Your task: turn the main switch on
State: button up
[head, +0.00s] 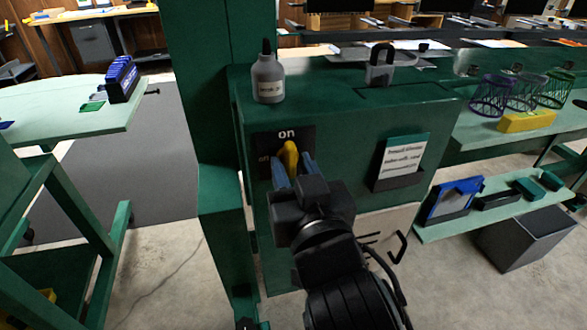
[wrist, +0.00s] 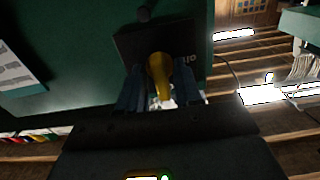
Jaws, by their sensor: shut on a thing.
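The main switch is a yellow handle (head: 290,157) on a dark plate (head: 304,136) fixed to the front of a green cabinet. The plate reads "on" at its top and has a partly covered label at its left. The handle points up, close to the "on" mark. My gripper (head: 293,172) has its blue fingers on both sides of the handle and is shut on it. In the wrist view the yellow handle (wrist: 159,76) sits between the two blue fingers (wrist: 160,95), with the dark plate (wrist: 160,42) behind. The handle's lower part is hidden by my gripper in the head view.
A grey bottle (head: 268,80) and a padlock (head: 380,66) stand on the cabinet top. A card in a holder (head: 401,160) is on the cabinet front, right of the switch. A green post (head: 205,120) rises at the left. Shelves with wire baskets (head: 490,97) are at the right.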

jog(key=shift+f, duration=0.1)
jog(key=o, duration=0.7)
jog(key=v, duration=0.8)
jog(key=s+d+f+g, duration=0.1)
jog(key=s+d+f, duration=0.5)
jog(key=s+d+m+h+p, duration=0.1)
jog(key=s+d, duration=0.3)
jog(key=s, duration=0.4)
jog(key=s+d+m+g+h+p, duration=0.1)
jog(key=s+d+h, duration=0.1)
jog(key=s+d, duration=0.3)
jog(key=s+d+f+m+h+p, duration=0.1)
jog(key=s+d, duration=0.4)
jog(key=s, duration=0.5)
jog(key=shift+s+g+h+p, duration=0.3)
jog(key=shift+s+h+p, duration=0.1)
jog(key=shift+h, duration=0.1)
